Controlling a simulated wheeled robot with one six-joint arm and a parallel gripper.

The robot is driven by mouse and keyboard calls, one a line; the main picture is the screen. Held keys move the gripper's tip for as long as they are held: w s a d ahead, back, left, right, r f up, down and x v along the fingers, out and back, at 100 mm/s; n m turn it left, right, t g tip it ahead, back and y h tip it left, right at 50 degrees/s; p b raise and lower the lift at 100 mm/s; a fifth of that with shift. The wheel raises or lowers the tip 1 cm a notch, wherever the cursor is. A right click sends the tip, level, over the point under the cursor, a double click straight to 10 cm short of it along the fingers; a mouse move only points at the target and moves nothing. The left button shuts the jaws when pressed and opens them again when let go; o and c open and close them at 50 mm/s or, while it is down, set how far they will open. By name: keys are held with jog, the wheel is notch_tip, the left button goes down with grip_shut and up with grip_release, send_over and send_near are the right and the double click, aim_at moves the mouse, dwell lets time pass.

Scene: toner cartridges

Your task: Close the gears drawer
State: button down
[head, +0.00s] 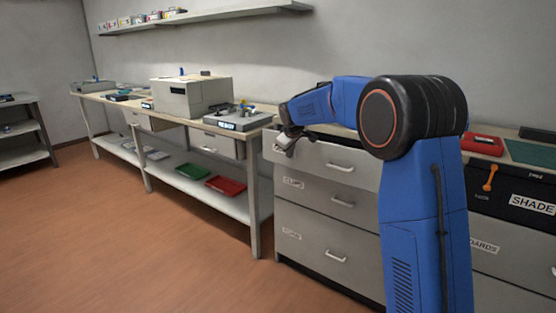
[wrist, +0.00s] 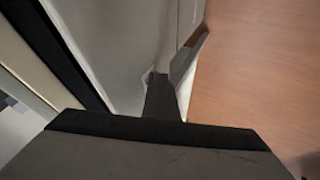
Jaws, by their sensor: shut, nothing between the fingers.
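A grey drawer cabinet stands under my arm in the head view. Its top drawer (head: 335,172) has a metal handle (head: 340,167), and its front seems to stand slightly proud of the fronts below. My gripper (head: 284,143) is at the left end of that front and covers where a label could be. In the wrist view my gripper (wrist: 163,98) is shut and empty, its dark fingers close against a pale panel (wrist: 125,45); I cannot tell whether they touch. The lower labels are too small to read surely, so I cannot confirm which drawer is gears.
A workbench (head: 255,205) stands left of the cabinet, with a beige box (head: 190,97) on top and green (head: 193,172) and red (head: 226,185) trays on its shelf. The brown floor (head: 130,240) in front is clear.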

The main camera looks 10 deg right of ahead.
jog(key=w+d, duration=0.6)
jog(key=shift+w+d+r, duration=0.1)
jog(key=shift+w+d, duration=0.05)
jog(key=shift+d, duration=0.05)
jog(key=shift+r, duration=0.1)
